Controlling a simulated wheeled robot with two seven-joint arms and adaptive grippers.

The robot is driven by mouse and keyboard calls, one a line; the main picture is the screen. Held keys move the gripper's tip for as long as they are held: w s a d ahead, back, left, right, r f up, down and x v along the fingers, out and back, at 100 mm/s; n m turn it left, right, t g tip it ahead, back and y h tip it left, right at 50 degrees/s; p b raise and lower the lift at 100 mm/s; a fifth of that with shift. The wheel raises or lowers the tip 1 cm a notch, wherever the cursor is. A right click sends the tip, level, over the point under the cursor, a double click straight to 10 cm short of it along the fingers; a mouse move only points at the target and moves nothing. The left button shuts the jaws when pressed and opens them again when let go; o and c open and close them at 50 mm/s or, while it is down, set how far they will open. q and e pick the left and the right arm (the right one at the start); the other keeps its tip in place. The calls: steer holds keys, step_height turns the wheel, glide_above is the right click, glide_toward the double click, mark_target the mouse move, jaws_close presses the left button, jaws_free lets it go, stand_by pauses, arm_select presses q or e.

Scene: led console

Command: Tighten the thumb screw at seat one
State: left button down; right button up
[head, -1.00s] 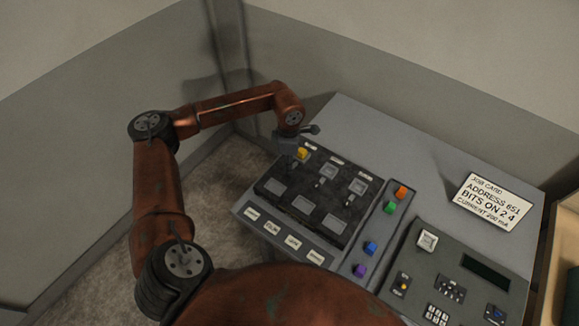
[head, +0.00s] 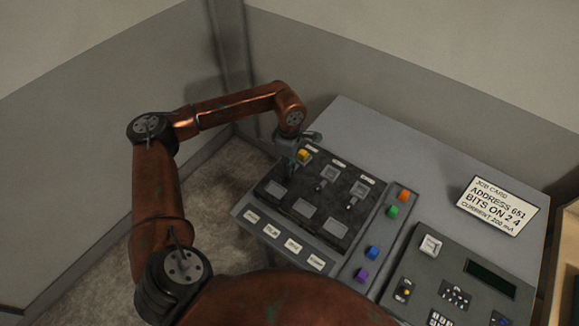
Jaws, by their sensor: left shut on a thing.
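The dark seat panel (head: 316,211) lies at the left of the grey sloping console. A small yellow piece (head: 304,156) sits at its upper left corner, at seat one. My left gripper (head: 288,153) is down at this corner, right beside the yellow piece, and shut on the thumb screw there. The fingers and wrist largely hide the screw, so its height cannot be told. My right gripper is not in view.
Orange (head: 404,195), green, blue and purple pieces stand in a strip right of the panel. A job card (head: 497,205) stands at the right. A keypad unit with a dark display (head: 490,278) is at the lower right. Walls stand close behind and left.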

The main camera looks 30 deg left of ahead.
arm_select(q)
steer(key=shift+w+a+r, duration=0.1)
steer(key=shift+w+r, duration=0.1)
steer(key=shift+r, duration=0.1)
steer(key=c, duration=2.2)
jaws_free()
steer(key=o, duration=0.4)
steer(key=shift+s+f, duration=0.15)
steer(key=shift+f, duration=0.05)
steer(key=shift+o, duration=0.2)
step_height(320, 180, up, 12)
